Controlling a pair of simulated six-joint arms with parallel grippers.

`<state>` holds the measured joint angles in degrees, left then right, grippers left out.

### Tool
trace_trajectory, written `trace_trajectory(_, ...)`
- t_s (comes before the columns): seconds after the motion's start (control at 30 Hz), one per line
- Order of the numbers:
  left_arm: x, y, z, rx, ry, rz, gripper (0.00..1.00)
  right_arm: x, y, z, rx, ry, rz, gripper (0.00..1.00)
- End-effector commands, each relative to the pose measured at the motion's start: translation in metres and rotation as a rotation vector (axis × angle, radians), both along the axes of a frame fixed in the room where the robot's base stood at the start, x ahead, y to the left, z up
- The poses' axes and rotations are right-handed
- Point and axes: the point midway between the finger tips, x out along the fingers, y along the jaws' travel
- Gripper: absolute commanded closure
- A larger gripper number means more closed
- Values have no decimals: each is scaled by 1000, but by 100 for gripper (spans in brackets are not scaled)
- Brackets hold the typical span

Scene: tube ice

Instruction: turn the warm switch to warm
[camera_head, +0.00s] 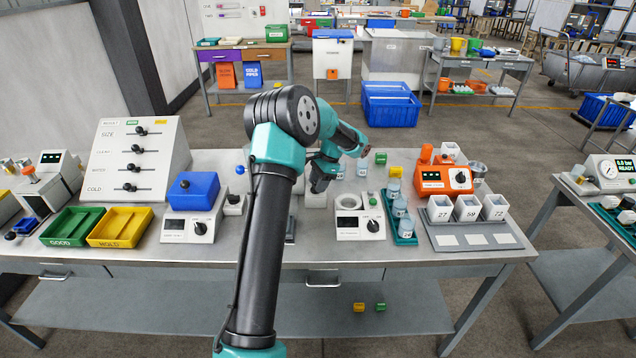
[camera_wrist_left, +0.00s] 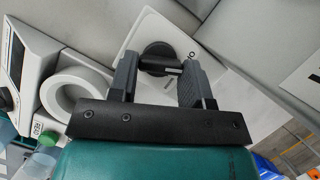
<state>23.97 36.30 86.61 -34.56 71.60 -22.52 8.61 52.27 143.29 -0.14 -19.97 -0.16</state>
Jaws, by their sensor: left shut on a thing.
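My left gripper (camera_head: 320,188) reaches down over the middle of the bench, onto a small white box (camera_head: 315,201). In the left wrist view my left gripper (camera_wrist_left: 160,72) has its fingers closed on either side of a round black knob (camera_wrist_left: 158,56) on the face of that white box (camera_wrist_left: 165,28). A light pointer mark shows on the knob. Lettering beside it is partly hidden by a finger, so I cannot read the switch position. My right gripper is not in view.
A white device with a ring (camera_head: 348,202) and black dial stands just right of the gripper. A teal rack (camera_head: 405,240) of tubes and an orange device (camera_head: 444,180) stand farther right.

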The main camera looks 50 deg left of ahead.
Motion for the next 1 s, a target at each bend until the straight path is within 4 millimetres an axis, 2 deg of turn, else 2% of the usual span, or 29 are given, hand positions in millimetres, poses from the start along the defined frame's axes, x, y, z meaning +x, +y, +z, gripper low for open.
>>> trace_trajectory(1.0, -5, -6, 0, 0, 0, -840, 79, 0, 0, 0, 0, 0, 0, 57)
